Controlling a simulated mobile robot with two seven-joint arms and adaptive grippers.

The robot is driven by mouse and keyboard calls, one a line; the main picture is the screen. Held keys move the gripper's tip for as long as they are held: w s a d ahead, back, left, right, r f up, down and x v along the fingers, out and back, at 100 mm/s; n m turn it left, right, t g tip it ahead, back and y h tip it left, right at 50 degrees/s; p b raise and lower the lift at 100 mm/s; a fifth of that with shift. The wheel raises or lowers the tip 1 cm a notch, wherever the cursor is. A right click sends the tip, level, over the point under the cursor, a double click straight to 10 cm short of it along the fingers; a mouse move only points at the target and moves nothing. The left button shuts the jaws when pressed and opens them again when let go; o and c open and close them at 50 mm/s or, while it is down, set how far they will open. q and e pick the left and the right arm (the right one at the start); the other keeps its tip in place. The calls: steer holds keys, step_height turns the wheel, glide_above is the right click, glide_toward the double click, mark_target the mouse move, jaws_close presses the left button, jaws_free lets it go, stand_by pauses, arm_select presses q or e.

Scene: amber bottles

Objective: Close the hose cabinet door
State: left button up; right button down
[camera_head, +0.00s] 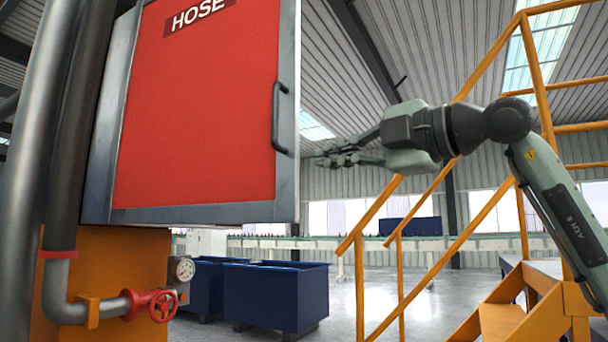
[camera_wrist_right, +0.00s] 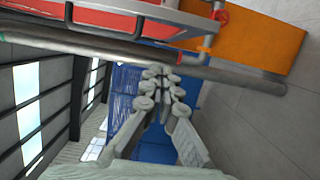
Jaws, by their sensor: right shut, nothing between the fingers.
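The hose cabinet door (camera_head: 195,120) is a red panel in a grey metal frame, marked HOSE, large at the left of the head view. Its dark bar handle (camera_head: 276,118) runs upright near the right edge. I cannot tell whether the door stands ajar or flush. My right gripper (camera_head: 322,158) is shut and empty, just right of the door's right edge, pointing left toward it at about the height of the handle's lower end. No contact shows. The right wrist view shows its fingers together (camera_wrist_right: 162,78) below a red and grey edge. My left gripper is not in view.
Grey pipes (camera_head: 30,150) stand left of the cabinet, with a red valve wheel (camera_head: 163,306) and gauge (camera_head: 181,269) below. Blue bins (camera_head: 275,296) stand on the floor behind. Orange stair railings (camera_head: 400,200) rise on the right, behind my right arm.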

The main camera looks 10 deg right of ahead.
mark_target(297, 170)
steer(key=w+a+p, duration=0.1)
steer(key=w, duration=0.2)
steer(key=w+a+p, duration=0.1)
steer(key=w+a, duration=0.1)
steer(key=w, duration=0.1)
steer(key=w+a+p, duration=0.1)
steer(key=w, duration=0.3)
steer(key=shift+a, duration=0.2)
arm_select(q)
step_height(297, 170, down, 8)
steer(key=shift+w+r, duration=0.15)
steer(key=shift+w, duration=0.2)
arm_select(e)
steer(key=shift+w+d, duration=0.1)
steer(key=shift+w, duration=0.2)
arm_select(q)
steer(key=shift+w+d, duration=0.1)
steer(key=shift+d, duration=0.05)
arm_select(e)
steer(key=shift+d, duration=0.1)
